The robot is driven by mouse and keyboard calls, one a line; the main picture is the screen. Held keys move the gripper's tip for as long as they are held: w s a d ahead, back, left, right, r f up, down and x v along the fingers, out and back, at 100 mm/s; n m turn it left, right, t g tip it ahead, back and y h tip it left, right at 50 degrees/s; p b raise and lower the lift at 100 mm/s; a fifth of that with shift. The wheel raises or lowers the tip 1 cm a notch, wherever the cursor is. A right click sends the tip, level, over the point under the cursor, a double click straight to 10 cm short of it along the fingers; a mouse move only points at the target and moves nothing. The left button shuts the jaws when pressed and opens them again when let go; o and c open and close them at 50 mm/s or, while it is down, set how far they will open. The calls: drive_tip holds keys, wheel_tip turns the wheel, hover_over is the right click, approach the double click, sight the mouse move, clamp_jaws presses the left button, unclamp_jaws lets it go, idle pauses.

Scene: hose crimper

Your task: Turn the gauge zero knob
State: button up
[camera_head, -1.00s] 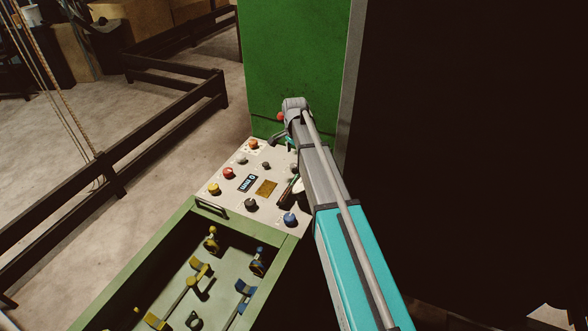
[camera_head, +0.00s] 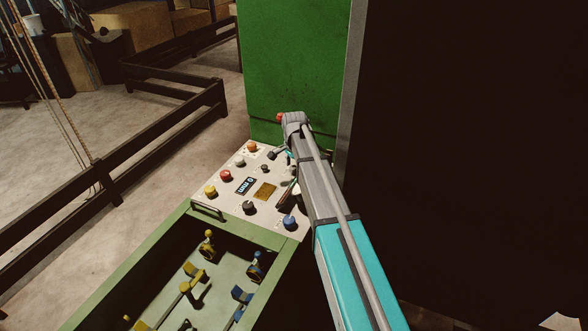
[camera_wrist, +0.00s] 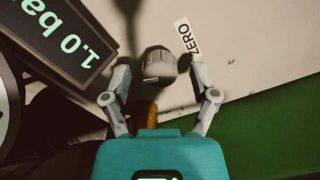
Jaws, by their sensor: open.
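The zero knob (camera_wrist: 158,65) is a rounded grey knob with a flat bar, on the pale panel beside the "ZERO" label (camera_wrist: 187,34) in the wrist view. My gripper (camera_wrist: 160,72) is open, with one finger on each side of the knob. I see a gap at each side; whether the fingers are at the knob's depth I cannot tell. In the head view my arm hides the knob and most of the gripper.
The control panel (camera_head: 225,203) carries several buttons, among them a red (camera_head: 226,176), a yellow (camera_head: 210,191) and a blue one (camera_head: 290,222). A green wall (camera_head: 290,65) rises behind it. An open bay with levers (camera_head: 208,246) lies in front. An orange-brown piece (camera_wrist: 145,113) shows below the knob.

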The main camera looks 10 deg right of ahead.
clamp_jaws()
idle(0.4)
drive_tip(key=shift+n, duration=0.5)
drive_tip(key=n, duration=0.8)
drive_tip(key=shift+s+n, duration=0.1)
drive_tip(key=shift+n, duration=0.2)
